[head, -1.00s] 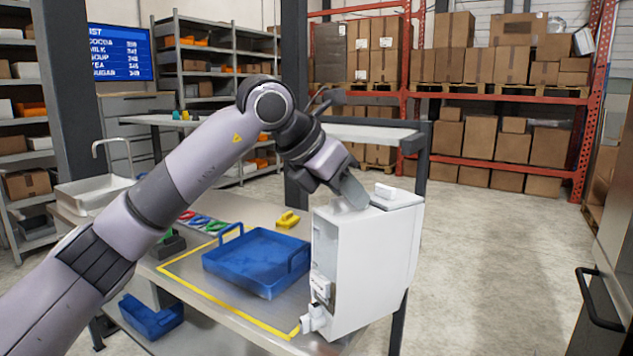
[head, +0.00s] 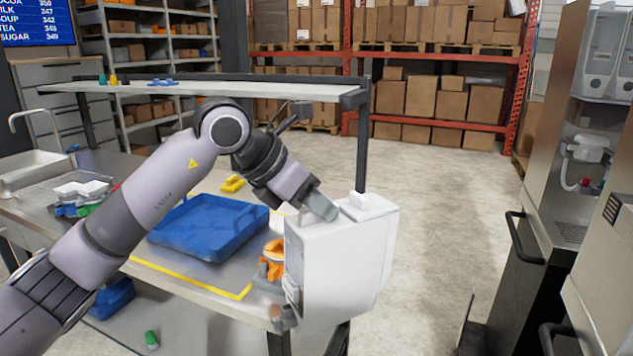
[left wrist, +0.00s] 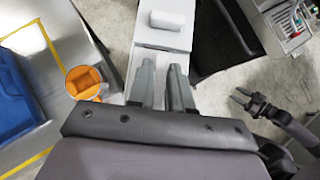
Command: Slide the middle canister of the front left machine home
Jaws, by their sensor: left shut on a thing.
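My left gripper (head: 322,207) is shut on a white canister (head: 342,265) at its top, beside the raised lid knob. The canister hangs upright, slightly tilted, off the table's right end. In the left wrist view, the two fingers (left wrist: 164,88) grip the white canister top (left wrist: 160,42). A steel machine (head: 545,190) at the right holds light canisters (head: 607,58) high up, cut by the picture edge; its middle place cannot be made out. My right gripper (left wrist: 248,100) shows small in the left wrist view, its fingers apart and empty.
The steel table (head: 205,278) carries a blue tray (head: 207,228), an orange cup-like thing (head: 272,262) beside the canister, and a yellow piece (head: 232,184). A shelf (head: 215,91) spans behind my arm. Open floor (head: 450,200) lies between table and machine.

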